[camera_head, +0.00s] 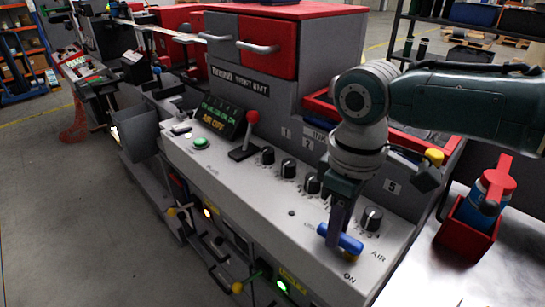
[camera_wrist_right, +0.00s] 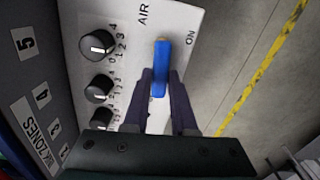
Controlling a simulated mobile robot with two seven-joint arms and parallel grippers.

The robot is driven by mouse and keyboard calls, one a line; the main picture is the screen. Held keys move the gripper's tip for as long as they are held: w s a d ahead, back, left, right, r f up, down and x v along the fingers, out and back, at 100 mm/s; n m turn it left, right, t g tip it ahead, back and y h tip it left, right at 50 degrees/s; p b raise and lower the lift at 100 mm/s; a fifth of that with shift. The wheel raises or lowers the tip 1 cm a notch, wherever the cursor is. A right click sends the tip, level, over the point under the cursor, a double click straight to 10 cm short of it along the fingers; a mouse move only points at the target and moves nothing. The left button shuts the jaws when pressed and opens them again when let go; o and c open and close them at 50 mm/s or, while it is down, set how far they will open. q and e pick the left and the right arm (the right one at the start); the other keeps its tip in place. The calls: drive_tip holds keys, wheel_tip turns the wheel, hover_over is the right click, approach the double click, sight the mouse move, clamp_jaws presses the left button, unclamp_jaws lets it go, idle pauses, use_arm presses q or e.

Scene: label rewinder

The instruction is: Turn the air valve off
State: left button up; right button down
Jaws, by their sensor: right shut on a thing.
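The air valve's blue handle (camera_head: 348,241) sits at the near right end of the sloped grey panel, beside the printed words AIR and ON. My right gripper (camera_head: 338,226) reaches down from above and is shut on the handle. In the right wrist view, the blue handle (camera_wrist_right: 160,58) stands upright in the picture between AIR and ON, with its lower part between the fingers of my right gripper (camera_wrist_right: 161,84). The fingers hide part of the handle and its pivot. A small display (camera_head: 218,118) on the panel shows AIR OFF. My left gripper is not in view.
Several black knobs (camera_head: 372,217) line the panel close to the handle. A red lever (camera_head: 247,132) and a green button (camera_head: 201,143) are further left. A red holder (camera_head: 464,231) with a blue bottle stands on the metal table at the right.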

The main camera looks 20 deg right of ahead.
drive_tip(key=shift+w+d+r+m, duration=0.1)
drive_tip(key=shift+m, duration=0.6)
drive_tip(key=shift+p, duration=0.3)
drive_tip(key=c, duration=0.7)
unclamp_jaws()
drive_tip(key=shift+d, duration=0.1)
wheel_tip(320, 180, up, 10)
drive_tip(key=shift+f, duration=0.1)
